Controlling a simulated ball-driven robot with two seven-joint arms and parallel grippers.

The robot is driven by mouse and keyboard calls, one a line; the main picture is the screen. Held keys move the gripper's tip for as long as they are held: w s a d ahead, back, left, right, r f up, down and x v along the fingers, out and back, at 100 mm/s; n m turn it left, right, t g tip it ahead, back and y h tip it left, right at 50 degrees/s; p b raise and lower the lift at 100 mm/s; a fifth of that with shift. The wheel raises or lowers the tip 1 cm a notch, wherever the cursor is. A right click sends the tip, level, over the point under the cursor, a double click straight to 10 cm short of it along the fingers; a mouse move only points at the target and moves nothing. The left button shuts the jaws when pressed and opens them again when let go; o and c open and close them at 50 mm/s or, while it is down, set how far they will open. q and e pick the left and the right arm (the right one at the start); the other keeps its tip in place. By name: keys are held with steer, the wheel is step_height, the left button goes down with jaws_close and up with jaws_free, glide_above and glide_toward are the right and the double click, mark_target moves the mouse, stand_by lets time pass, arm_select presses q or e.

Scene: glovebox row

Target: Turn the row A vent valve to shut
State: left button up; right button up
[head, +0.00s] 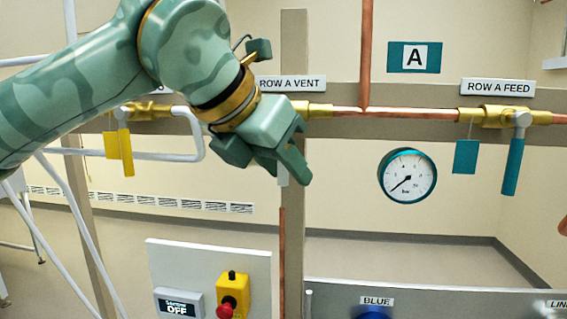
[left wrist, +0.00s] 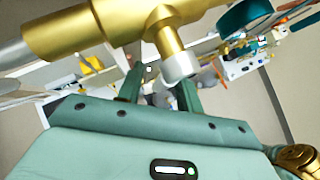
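The row A vent valve sits on the copper pipe under the ROW A VENT label (head: 290,83). In the head view my left gripper (head: 285,165) covers most of it, and its brass end (head: 312,109) shows to the right. In the left wrist view the brass valve body (left wrist: 75,30) and its stem with a pale hub (left wrist: 180,66) are close in front of my gripper (left wrist: 160,92). The two fingers stand apart, with the hub near their tips. The handle is hidden or cannot be told apart, so its angle is unclear. My right gripper is not in view.
The row A feed valve (head: 497,116) has a teal handle (head: 513,167) hanging down. A pressure gauge (head: 407,175) hangs below the pipe. A red stop button (head: 225,308) is on the lower panel. A pale bent rail (head: 180,155) passes near my arm.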

arm_select(q)
steer(key=shift+s+a+r, duration=0.15)
steer(key=shift+r, duration=0.05)
steer(key=b+v, duration=0.3)
steer(key=v, duration=1.2)
steer(key=shift+s+a+r, duration=0.15)
steer(key=shift+a+r, duration=0.1)
steer(key=shift+r, duration=0.05)
steer(key=shift+f, duration=0.1)
